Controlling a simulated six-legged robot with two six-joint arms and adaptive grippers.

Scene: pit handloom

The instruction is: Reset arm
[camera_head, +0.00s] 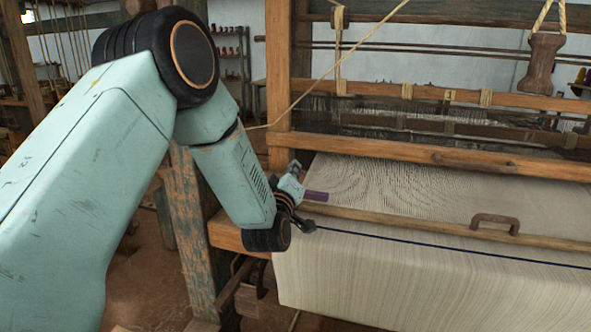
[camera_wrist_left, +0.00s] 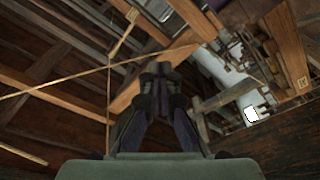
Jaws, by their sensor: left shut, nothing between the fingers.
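My left arm comes in from the left in the head view, large and pale green. Its left gripper (camera_head: 308,226) is at the left edge of the striped cloth (camera_head: 430,285), close to the dark blue line across it. I cannot tell whether it touches the cloth. In the left wrist view the left gripper (camera_wrist_left: 163,70) has its dark fingers together, with nothing between them, and points up at wooden beams. My right gripper is in neither view.
The wooden loom frame (camera_head: 279,75) stands close behind the arm. A bar with a brown handle (camera_head: 495,223) lies across the cloth. A cord (camera_head: 335,62) runs slantwise from the arm to the top. A wooden handle (camera_head: 541,64) hangs at the upper right.

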